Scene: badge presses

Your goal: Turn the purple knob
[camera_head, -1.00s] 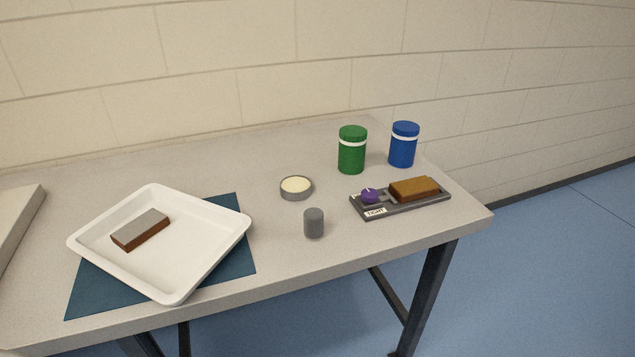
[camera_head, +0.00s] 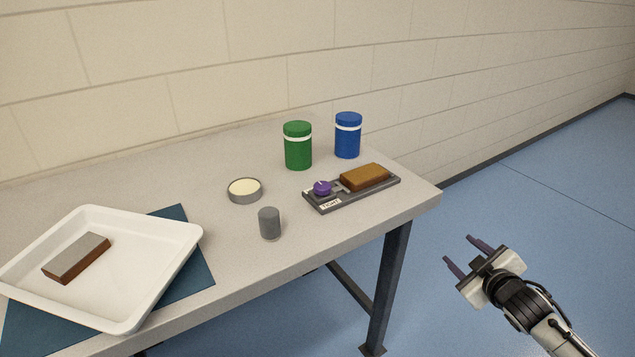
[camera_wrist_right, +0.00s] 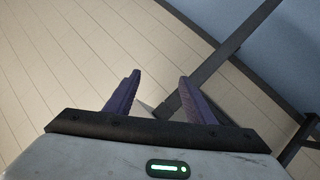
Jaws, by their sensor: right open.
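The purple knob (camera_head: 322,188) sits at the left end of a dark grey base plate (camera_head: 345,200) near the table's right end. A brown block (camera_head: 365,177) is on the same plate, right of the knob. A white label (camera_head: 330,204) is on the plate's front edge, below the knob. My right gripper (camera_head: 462,252) is open and empty, off the table's right side and in front of it, well apart from the knob. Its two purple fingers (camera_wrist_right: 158,98) show apart in the right wrist view, with nothing between them. My left gripper is in neither view.
A green jar (camera_head: 298,147) and a blue jar (camera_head: 347,137) stand behind the plate. A grey cylinder (camera_head: 269,224) and a round tin (camera_head: 244,190) are left of it. A white tray (camera_head: 150,290) with a block (camera_head: 77,258) lies on a blue mat (camera_head: 190,283).

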